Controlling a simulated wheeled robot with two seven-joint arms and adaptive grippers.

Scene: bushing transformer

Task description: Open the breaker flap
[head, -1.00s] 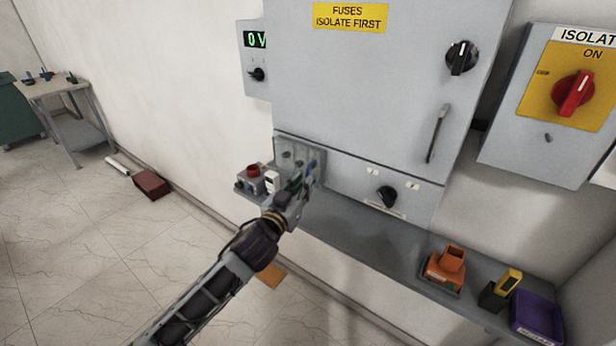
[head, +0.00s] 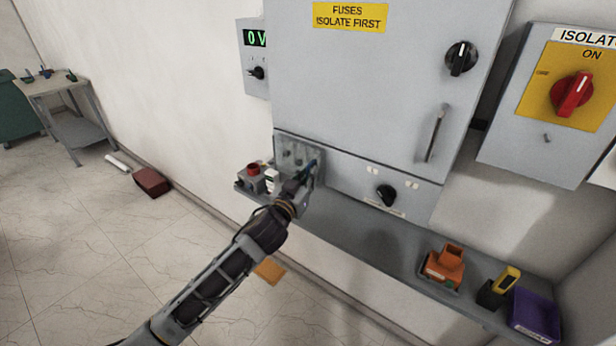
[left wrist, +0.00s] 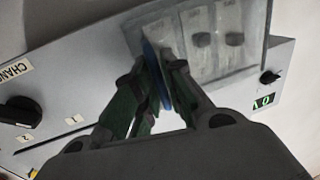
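The breaker flap (head: 291,150) is a grey, see-through-looking panel low on the left of the big cabinet, over several small breakers. It has a blue strip at its right edge (head: 313,163). My left gripper (head: 307,175) is at that edge. In the left wrist view, the blue strip (left wrist: 152,62) runs between the green and dark fingers of the left gripper (left wrist: 157,72). The fingertips are close to the strip on both sides; whether they pinch it is not clear. The flap panel (left wrist: 190,20) lies just beyond them. My right gripper is out of view.
The cabinet (head: 360,80) has a black rotary knob (head: 386,194) right of the flap. Below runs a grey shelf (head: 370,240) with a red-buttoned box (head: 253,176), an orange device (head: 444,265) and a purple bin (head: 535,316). An isolator switch (head: 574,94) is at right.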

